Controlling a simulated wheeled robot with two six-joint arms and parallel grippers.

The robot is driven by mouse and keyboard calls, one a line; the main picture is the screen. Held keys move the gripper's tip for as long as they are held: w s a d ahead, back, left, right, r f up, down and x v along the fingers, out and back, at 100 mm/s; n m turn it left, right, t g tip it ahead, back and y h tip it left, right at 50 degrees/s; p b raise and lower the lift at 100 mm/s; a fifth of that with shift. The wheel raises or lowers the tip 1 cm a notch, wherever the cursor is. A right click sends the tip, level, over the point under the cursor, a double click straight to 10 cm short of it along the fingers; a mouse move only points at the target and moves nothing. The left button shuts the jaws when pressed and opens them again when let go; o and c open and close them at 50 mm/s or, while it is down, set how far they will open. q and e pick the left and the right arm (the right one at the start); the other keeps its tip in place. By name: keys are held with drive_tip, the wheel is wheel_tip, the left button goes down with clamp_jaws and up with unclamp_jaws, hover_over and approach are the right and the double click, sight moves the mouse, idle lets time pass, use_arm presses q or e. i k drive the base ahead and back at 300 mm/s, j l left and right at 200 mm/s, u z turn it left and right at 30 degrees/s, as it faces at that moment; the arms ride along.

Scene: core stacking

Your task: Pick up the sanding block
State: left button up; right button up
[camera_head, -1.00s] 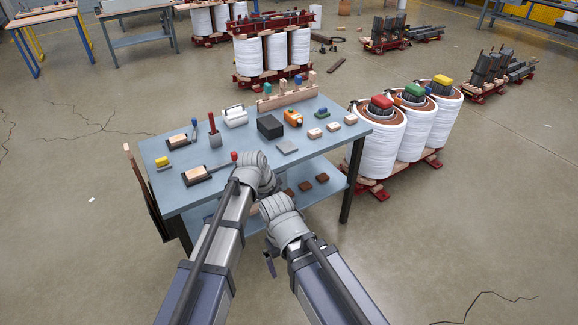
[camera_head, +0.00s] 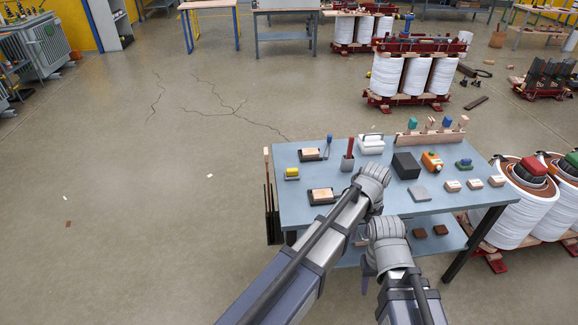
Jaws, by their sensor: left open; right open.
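A blue-grey workbench (camera_head: 287,212) stands in front of me with small items on it. I cannot tell for sure which is the sanding block. A small yellow-topped block (camera_head: 292,173) lies at the bench's left edge, and a small green and blue block (camera_head: 463,164) lies near the right back. Several pale wooden blocks, one of them here (camera_head: 452,186), lie along the right front. My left gripper (camera_head: 373,183) is over the bench's front edge, and my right gripper (camera_head: 387,232) is lower, in front of the bench. Both are open and hold nothing visible; their fingertips are mostly hidden.
The bench top also holds a black box (camera_head: 406,166), an orange tool (camera_head: 432,161), a grey plate (camera_head: 419,194), a white-handled case (camera_head: 371,144) and a wooden rack (camera_head: 430,137). Large white coils (camera_head: 520,207) stand close to the bench's right.

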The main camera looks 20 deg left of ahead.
sight(291, 175)
drive_tip(key=i+j, duration=0.15)
drive_tip(key=j, duration=0.2)
drive_tip(key=i+j+z, duration=0.1)
drive_tip(key=j, duration=0.25)
drive_tip(key=i+j, duration=0.2)
drive_tip(key=j, duration=0.15)
drive_tip(key=i+j+z, duration=0.1)
drive_tip(key=j, duration=0.25)
drive_tip(key=i+j, duration=0.15)
drive_tip(key=j, duration=0.25)
drive_tip(key=i+j+z, duration=0.1)
drive_tip(key=j, duration=0.25)
